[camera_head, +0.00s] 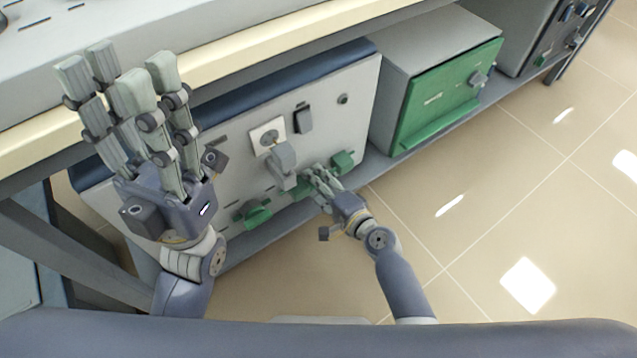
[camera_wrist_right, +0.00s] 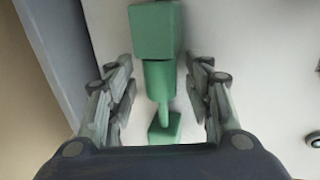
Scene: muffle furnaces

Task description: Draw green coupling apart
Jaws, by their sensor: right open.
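The green coupling shows in the right wrist view (camera_wrist_right: 155,35) as a square block, a round neck and a smaller block below. In the head view a green part (camera_head: 343,161) of the panel fittings sits just beyond my right gripper (camera_head: 318,178); another green part (camera_head: 298,189) is partly hidden beside the fingers. My right gripper is open, with its fingers (camera_wrist_right: 160,95) on both sides of the coupling's neck and gaps to it. My left gripper (camera_head: 122,85) is raised, open and empty, in front of the bench at the left.
A grey plug (camera_head: 284,160) sits below a wall socket (camera_head: 267,136) on the front panel. A black switch (camera_head: 304,119) is beside it. Another green fitting (camera_head: 253,212) is lower left. A green-fronted furnace (camera_head: 440,95) stands to the right. The tiled floor (camera_head: 480,200) is clear.

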